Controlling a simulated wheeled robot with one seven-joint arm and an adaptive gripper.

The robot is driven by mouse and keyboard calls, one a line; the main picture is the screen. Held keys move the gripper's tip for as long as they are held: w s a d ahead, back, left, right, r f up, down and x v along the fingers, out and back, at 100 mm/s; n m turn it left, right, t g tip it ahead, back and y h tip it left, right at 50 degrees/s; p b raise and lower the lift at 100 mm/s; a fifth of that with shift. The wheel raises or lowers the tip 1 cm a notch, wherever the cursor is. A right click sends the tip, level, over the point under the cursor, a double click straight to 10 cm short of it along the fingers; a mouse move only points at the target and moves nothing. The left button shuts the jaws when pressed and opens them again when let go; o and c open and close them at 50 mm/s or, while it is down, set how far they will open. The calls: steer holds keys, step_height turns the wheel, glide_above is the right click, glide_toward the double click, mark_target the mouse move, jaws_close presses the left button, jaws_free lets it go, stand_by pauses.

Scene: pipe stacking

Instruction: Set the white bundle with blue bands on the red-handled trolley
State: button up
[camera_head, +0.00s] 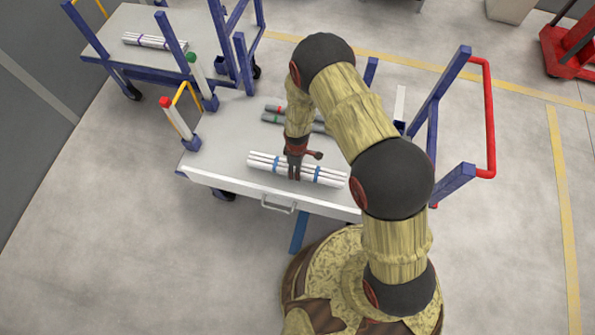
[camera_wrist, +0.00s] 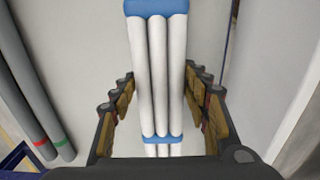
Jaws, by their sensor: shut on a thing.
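The white bundle with blue bands (camera_head: 264,163) lies level near the front edge of the red-handled trolley's pale deck (camera_head: 222,135). I cannot tell whether it rests on the deck or is just above it. The trolley's red handle (camera_head: 489,115) is at the right. My gripper (camera_head: 294,174) points down at the bundle's middle and is shut on it. In the wrist view the bundle (camera_wrist: 157,70) runs lengthwise between the fingers, with a blue band at the top and another lower down. My arm hides part of the deck's right side.
Grey pipes with red and green bands (camera_head: 272,118) lie behind the bundle on the deck. Posts with red and green caps (camera_head: 176,118) stand at its left end. Another blue-framed trolley (camera_head: 118,30) at back left carries a white bundle with purple bands (camera_head: 146,41).

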steer(key=shift+w+f+b, duration=0.1)
steer(key=shift+f+b, duration=0.5)
steer(key=shift+f, duration=1.45)
steer(key=shift+f, duration=0.2)
steer(key=o, duration=1.5)
steer(key=shift+r, duration=0.15)
